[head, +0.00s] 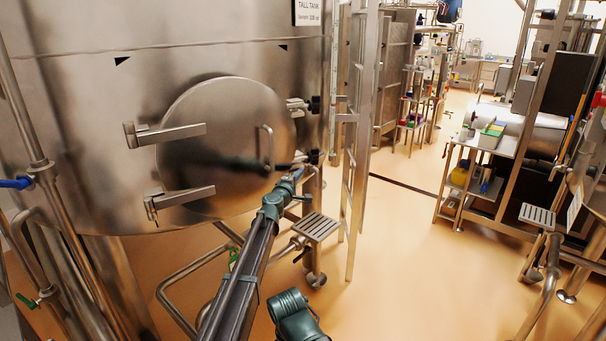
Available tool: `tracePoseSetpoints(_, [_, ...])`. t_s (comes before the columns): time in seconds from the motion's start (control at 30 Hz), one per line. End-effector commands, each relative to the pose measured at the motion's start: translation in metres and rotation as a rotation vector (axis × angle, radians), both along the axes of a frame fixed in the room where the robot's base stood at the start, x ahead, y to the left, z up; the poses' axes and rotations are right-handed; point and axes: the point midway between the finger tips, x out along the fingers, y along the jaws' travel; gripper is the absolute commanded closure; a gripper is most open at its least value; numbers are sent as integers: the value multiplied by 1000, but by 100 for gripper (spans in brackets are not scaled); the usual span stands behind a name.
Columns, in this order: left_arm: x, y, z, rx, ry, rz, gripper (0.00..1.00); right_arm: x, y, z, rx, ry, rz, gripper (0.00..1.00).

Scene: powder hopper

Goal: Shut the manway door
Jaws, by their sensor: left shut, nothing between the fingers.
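The manway door (215,108) is a round steel disc on the front of the tall tank (75,120). It lies against or very near the tank wall; I cannot tell whether a thin gap is left. Two hinge arms (168,134) reach across its left side. A bent bar handle (265,147) stands out near its right edge. My left gripper (298,174) is shut and empty, just below and right of the handle, near the door's lower right edge. I cannot tell whether it touches the door. My right gripper is not in view.
Clamps with dark knobs (314,104) sit on the tank right of the door. A steel ladder frame (358,150) stands right of the tank. A slatted step (315,227) and bent pipes lie below. The orange floor (395,240) is open to the right.

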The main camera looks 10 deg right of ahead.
Motion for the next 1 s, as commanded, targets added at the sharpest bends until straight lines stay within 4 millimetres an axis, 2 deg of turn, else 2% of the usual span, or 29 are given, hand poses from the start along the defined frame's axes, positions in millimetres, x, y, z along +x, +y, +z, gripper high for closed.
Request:
tracePoseSetpoints(0.03, [-11, 8, 0, 0, 0, 5, 100, 0, 0, 0, 0, 0, 0, 50])
tracePoseSetpoints(0.43, [-92, 41, 1, 1, -2, -8, 100, 0, 0, 1, 0, 0, 0, 50])
tracePoseSetpoints(0.6, [-112, 49, 1, 1, -3, -11, 100, 0, 0, 1, 0, 0, 0, 50])
tracePoseSetpoints(0.87, [-122, 52, -1, 35, -9, -34, 100, 0, 0, 1, 0, 0, 0, 50])
tracePoseSetpoints(0.97, [-144, 54, -9, 132, -23, -95, 100, 0, 0, 1, 0, 0, 0, 50])
tracePoseSetpoints(1.0, [-156, 55, -16, 191, -28, -132, 100, 0, 0, 1, 0, 0, 0, 50])
